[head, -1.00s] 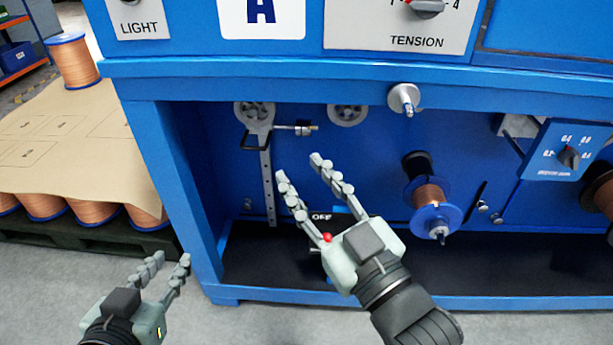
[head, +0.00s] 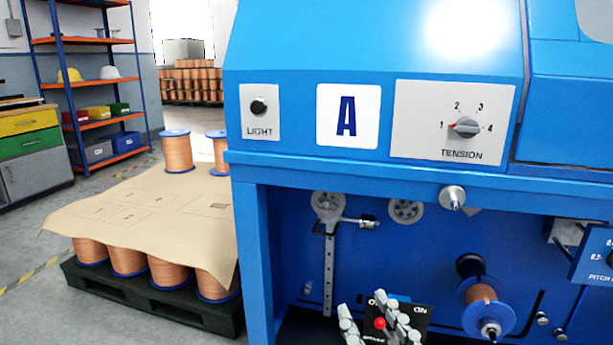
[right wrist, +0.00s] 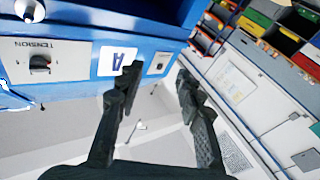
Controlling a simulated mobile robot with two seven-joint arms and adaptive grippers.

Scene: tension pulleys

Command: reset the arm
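A grey slotted arm (head: 329,275) hangs near upright inside the blue machine's lower bay in the head view. A pulley wheel (head: 327,204) and a short rod with a metal knob sit at its top. My right gripper (head: 364,308) is at the bottom of the head view, below and right of the slotted arm. Its fingers are apart with nothing held; they also show open in the right wrist view (right wrist: 157,84). It partly covers a black OFF/ON switch plate (head: 418,322) with a red knob (head: 380,323). My left gripper is out of view.
The blue machine has a LIGHT button (head: 258,106) and a TENSION dial (head: 466,127) pointing near 1. A second pulley (head: 406,211) and a copper spool (head: 483,302) are to the right.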

